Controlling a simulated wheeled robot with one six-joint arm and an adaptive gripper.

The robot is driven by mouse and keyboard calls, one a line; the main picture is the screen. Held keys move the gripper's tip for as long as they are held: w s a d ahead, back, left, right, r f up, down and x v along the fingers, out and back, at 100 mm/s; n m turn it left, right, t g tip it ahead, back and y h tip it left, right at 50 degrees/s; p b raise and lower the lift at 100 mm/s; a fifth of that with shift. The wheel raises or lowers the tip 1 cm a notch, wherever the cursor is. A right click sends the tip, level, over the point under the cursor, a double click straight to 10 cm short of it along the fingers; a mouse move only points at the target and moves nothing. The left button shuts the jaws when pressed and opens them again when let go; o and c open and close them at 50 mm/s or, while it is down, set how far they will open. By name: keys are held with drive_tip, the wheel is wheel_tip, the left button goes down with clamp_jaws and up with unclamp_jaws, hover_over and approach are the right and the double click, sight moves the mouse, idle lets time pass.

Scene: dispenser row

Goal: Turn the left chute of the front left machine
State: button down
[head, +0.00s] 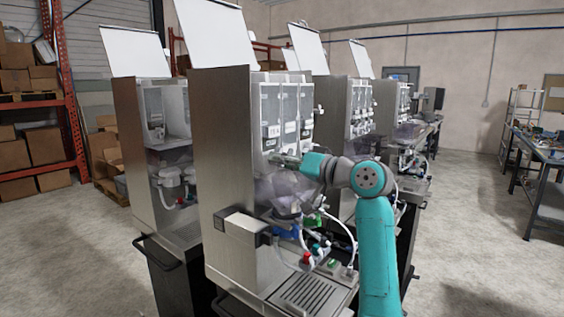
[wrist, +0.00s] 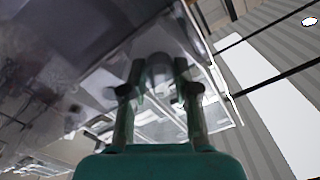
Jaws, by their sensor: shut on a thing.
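The nearest machine (head: 225,150) is a tall steel dispenser with clear-fronted compartments, and my arm reaches to its front. My gripper (head: 276,158) is at the lower part of these compartments. In the wrist view my gripper (wrist: 157,92) has its two fingers on either side of a grey rounded part (wrist: 160,68), which looks like the chute, and is shut on it. In the head view the gripper covers this part, so its turn angle cannot be told.
Clear bowls (head: 285,188) and tubing sit below the gripper, above a drip tray (head: 308,292). Another machine (head: 150,155) stands at left, and more stand behind at right. A workbench (head: 545,160) is at far right. The floor at right is clear.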

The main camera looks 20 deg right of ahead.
drive_tip(key=m, duration=0.4)
drive_tip(key=shift+m, duration=0.3)
drive_tip(key=m, duration=0.4)
drive_tip(key=shift+m, duration=0.3)
drive_tip(key=m, duration=0.4)
drive_tip(key=shift+m, duration=1.9)
drive_tip(key=shift+f, duration=0.1)
drive_tip(key=c, duration=1.2)
unclamp_jaws()
drive_tip(key=shift+d, duration=0.1)
